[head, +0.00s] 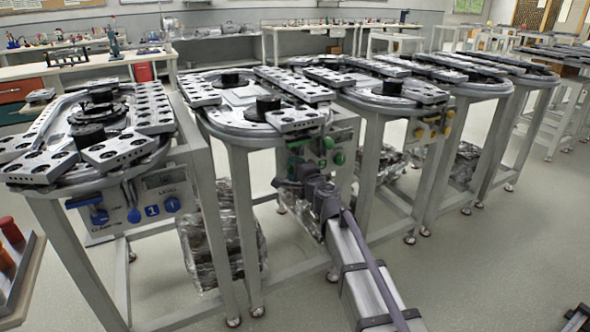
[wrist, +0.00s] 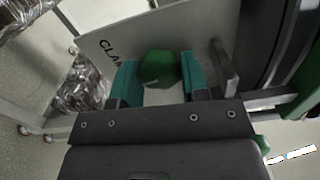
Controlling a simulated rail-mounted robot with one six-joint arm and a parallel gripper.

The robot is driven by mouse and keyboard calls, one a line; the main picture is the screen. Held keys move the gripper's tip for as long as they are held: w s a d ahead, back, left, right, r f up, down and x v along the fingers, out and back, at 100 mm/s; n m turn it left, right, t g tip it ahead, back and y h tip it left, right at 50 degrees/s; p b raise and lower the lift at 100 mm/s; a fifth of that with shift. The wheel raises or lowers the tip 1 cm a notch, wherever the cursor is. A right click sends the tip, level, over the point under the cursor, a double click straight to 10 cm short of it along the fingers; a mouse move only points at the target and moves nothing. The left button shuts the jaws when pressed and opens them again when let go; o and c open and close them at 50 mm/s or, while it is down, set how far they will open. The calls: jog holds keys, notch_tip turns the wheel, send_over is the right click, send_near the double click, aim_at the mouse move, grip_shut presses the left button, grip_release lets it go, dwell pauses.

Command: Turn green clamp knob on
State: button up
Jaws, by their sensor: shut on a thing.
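The green clamp knob (wrist: 160,68) sits on a grey panel (wrist: 205,35) with lettering beginning "CLAM" in the wrist view. My gripper (wrist: 157,72) has its teal fingers on either side of the knob and is shut on it. The knob's lower part and the exact finger contact are partly hidden. In the head view my gripper (head: 290,184) reaches the lower left of the second table's panel, and the clamp knob is hard to make out behind it.
Two other green knobs (head: 328,143) (head: 339,158) are on the same panel. A blue-knobbed panel (head: 150,204) is on the table to the left, and yellow knobs (head: 446,130) are on the table to the right. Table legs (head: 245,220) stand close to my arm. The floor at right is mostly clear.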

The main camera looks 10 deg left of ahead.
jog(key=shift+m, duration=0.6)
jog(key=o, duration=0.9)
jog(key=v, duration=1.1)
jog(key=shift+w, duration=0.1)
